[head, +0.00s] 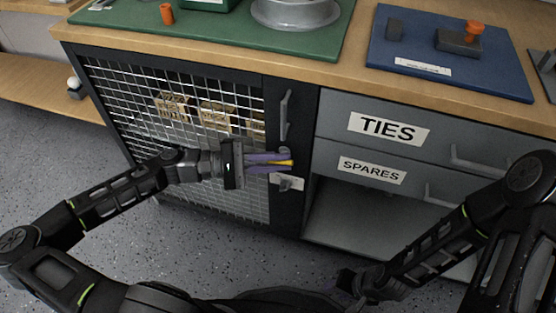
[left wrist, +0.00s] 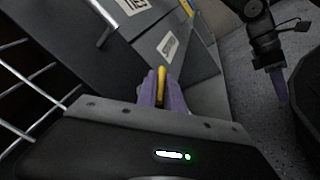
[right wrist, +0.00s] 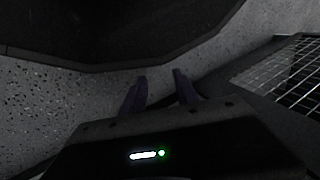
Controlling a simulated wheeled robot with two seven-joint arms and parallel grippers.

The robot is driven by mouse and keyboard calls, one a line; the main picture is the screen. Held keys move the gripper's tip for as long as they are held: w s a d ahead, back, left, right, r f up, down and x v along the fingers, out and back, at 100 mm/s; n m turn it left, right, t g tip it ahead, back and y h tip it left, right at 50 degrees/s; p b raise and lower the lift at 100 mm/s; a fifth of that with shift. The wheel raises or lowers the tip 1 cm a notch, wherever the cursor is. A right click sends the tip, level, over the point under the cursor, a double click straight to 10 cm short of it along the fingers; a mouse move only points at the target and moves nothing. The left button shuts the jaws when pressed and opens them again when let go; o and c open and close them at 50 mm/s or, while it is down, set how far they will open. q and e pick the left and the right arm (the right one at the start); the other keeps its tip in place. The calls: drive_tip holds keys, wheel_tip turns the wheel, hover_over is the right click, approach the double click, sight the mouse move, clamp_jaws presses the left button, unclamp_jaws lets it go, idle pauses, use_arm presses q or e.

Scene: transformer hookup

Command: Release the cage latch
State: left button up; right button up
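The mesh cage door (head: 185,135) is closed on the front of the bench's left side. Its latch has a pale plate (head: 287,182) and a yellow lever (head: 285,163) near the door's right edge. My left gripper (head: 283,162) is at the latch, its purple fingers on both sides of the yellow lever. In the left wrist view the lever (left wrist: 161,86) lies between the fingers with hardly any gap, so the gripper looks shut on it. The fingers hide part of the latch. My right gripper (right wrist: 159,76) is empty, fingers apart, low over the floor and away from the cage.
A vertical door handle (head: 285,115) stands above the latch. Drawers labelled TIES (head: 388,128) and SPARES (head: 372,170) are to the right, with an open bay below. Boxes (head: 172,106) sit behind the mesh. A green mat (head: 225,35) and a blue mat (head: 450,75) lie on the bench top.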

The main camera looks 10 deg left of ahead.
use_arm(q)
clamp_jaws()
drive_tip(key=shift+r+p, duration=0.15)
drive_tip(key=shift+p, duration=0.3)
drive_tip(key=y+p, duration=0.1)
drive_tip(key=p, duration=0.2)
drive_tip(key=y+p, duration=0.1)
drive_tip(key=p, duration=0.2)
drive_tip(key=shift+r+m+g, duration=0.3)
drive_tip(key=shift+r+m, duration=0.05)
drive_tip(key=shift+m, duration=0.05)
drive_tip(key=shift+f+y+p, duration=0.35)
drive_tip(key=shift+y+p, duration=0.05)
drive_tip(key=shift+y, duration=0.1)
drive_tip(key=shift+f, duration=0.15)
drive_tip(key=shift+o, duration=1.9)
unclamp_jaws()
